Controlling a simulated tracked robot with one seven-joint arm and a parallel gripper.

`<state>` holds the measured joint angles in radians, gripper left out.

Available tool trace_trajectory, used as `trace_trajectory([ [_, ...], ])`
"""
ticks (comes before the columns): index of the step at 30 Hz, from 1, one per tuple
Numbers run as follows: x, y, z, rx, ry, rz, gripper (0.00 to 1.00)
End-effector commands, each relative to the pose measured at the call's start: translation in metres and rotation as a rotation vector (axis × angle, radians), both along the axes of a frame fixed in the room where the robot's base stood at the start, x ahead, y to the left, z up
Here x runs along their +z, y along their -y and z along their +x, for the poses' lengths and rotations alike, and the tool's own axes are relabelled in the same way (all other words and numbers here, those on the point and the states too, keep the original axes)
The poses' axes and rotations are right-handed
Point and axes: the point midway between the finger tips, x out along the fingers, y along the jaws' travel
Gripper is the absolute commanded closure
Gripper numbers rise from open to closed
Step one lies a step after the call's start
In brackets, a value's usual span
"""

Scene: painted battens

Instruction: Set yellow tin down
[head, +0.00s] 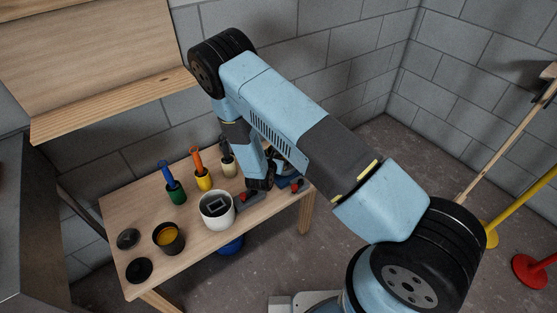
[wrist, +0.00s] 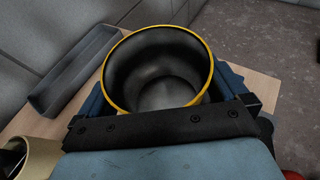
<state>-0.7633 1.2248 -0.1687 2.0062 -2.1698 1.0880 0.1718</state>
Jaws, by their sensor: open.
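A tin with a yellow rim (wrist: 115,98) and a dark, empty-looking inside shows in the wrist view. It appears upright above or on the wooden bench (wrist: 258,88); its base is hidden, so I cannot tell whether it touches. My gripper (wrist: 160,90) is open, with a blue finger on each side of the tin. Any gap between fingers and tin is hard to see. In the head view my gripper (head: 280,172) is at the bench's right end, partly behind my arm, and I cannot make out the tin there.
A grey tray (wrist: 72,75) lies left of the tin. Cream (head: 229,168), yellow (head: 204,183) and green (head: 177,196) pots with handles stand along the bench. A white pot (head: 215,221), a dark tin of yellow paint (head: 168,250) and black lids (head: 138,270) are nearer.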

Motion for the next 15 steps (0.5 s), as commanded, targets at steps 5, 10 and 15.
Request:
trace_trajectory([
  [5,0.0003,0.0002,-0.0002,0.000,0.000,0.000,0.07],
  [10,0.0004,0.0002,-0.0001,-0.001,0.000,0.000,0.23],
  [15,0.0004,0.0001,-0.0002,-0.001,0.000,0.001,0.39],
])
